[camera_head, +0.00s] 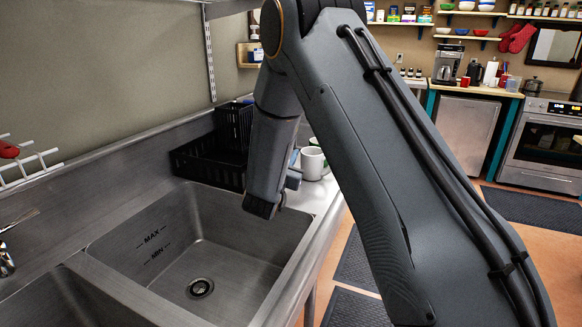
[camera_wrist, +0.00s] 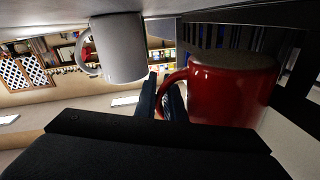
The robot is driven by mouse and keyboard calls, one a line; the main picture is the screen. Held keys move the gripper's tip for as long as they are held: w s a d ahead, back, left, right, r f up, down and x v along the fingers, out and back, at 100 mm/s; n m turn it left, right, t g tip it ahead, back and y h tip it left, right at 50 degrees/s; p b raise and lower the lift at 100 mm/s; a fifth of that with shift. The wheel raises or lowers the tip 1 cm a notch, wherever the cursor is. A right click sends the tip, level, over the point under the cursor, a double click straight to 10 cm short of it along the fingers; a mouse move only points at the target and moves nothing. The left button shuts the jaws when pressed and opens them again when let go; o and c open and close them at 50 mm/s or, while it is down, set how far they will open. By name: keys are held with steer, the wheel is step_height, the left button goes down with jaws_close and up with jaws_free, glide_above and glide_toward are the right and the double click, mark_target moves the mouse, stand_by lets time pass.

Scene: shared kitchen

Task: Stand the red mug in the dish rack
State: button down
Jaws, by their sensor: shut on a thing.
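In the wrist view the red mug (camera_wrist: 228,95) fills the right side, with its handle (camera_wrist: 173,80) toward my gripper. The two dark fingers of my gripper (camera_wrist: 163,98) are shut on that handle. In the head view my own arm hides the red mug and most of the fingers. The dish rack, a black slatted rack (camera_head: 208,163), stands at the far end of the sink, just left of my wrist. Dark slats (camera_wrist: 208,36) show behind the red mug in the wrist view.
A white mug (camera_head: 313,164) stands on the counter right of my wrist; it also shows in the wrist view (camera_wrist: 118,50). The empty steel sink basin (camera_head: 210,250) lies below my forearm. A white wire rack (camera_head: 30,168) with a red item is at the left.

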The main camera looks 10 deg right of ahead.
steer(key=shift+f+p, duration=0.3)
steer(key=shift+f, duration=1.8)
steer(key=shift+f, duration=0.15)
steer(key=c, duration=2.1)
jaws_free()
